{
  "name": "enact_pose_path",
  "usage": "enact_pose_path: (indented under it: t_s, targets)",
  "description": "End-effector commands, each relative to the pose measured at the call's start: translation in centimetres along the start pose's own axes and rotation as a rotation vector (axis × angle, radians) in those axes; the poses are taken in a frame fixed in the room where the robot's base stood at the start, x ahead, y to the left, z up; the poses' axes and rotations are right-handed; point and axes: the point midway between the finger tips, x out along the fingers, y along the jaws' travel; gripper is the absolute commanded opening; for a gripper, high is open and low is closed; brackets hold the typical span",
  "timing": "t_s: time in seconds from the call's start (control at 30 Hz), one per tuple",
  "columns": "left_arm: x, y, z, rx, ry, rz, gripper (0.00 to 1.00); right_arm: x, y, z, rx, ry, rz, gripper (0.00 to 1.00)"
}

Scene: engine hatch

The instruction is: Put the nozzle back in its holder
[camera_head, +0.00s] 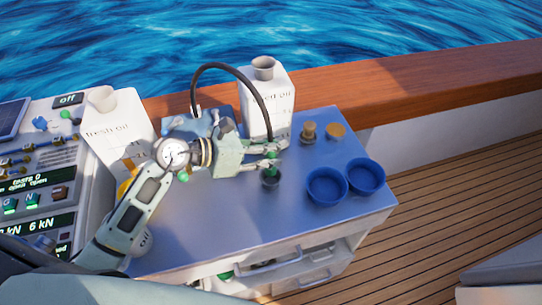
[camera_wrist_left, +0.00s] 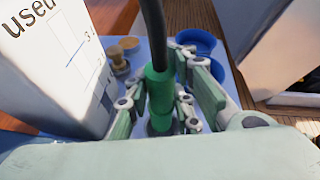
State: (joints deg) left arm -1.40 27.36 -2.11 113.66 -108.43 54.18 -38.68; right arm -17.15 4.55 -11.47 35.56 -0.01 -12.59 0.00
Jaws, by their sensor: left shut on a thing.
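The green nozzle (camera_head: 271,168) is upright at the end of a black hose (camera_head: 238,70). My left gripper (camera_head: 280,155) is shut on it, and the wrist view shows the fingers on both sides of the green nozzle (camera_wrist_left: 160,88). The dark round holder (camera_head: 270,181) stands on the table directly under the nozzle. The nozzle's lower end is at the holder's mouth; I cannot tell how deep it sits. My right gripper is not in view.
A white used-oil canister (camera_head: 272,95) stands behind the gripper and a fresh-oil canister (camera_head: 118,130) at the left. Two blue bowls (camera_head: 326,186) and (camera_head: 366,176) are right of the holder. A cork-like stopper (camera_head: 308,131) and a tan disc (camera_head: 335,130) lie behind. The table's front is clear.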

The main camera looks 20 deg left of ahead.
Motion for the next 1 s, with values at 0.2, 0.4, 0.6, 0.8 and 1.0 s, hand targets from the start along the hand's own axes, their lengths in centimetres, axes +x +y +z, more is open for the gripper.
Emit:
enact_pose_path:
  t_s: [0.2, 0.4, 0.6, 0.8, 1.0]
  targets:
    - [1.1, 0.2, -2.7, -0.005, 0.000, -0.001, 0.00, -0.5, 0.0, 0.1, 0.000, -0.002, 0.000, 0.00]
    - [1.3, 0.2, -3.0, -0.002, 0.000, 0.000, 0.00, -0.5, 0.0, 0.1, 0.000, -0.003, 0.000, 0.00]
    - [1.4, 0.2, -3.4, -0.002, 0.001, -0.001, 0.00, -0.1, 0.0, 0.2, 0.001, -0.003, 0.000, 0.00]
    - [1.7, 0.3, -4.0, -0.002, 0.001, 0.000, 0.00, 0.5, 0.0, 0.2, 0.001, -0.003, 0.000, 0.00]
    - [1.7, 0.3, -4.1, -0.002, 0.001, 0.000, 0.00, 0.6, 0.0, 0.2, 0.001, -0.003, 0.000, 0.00]
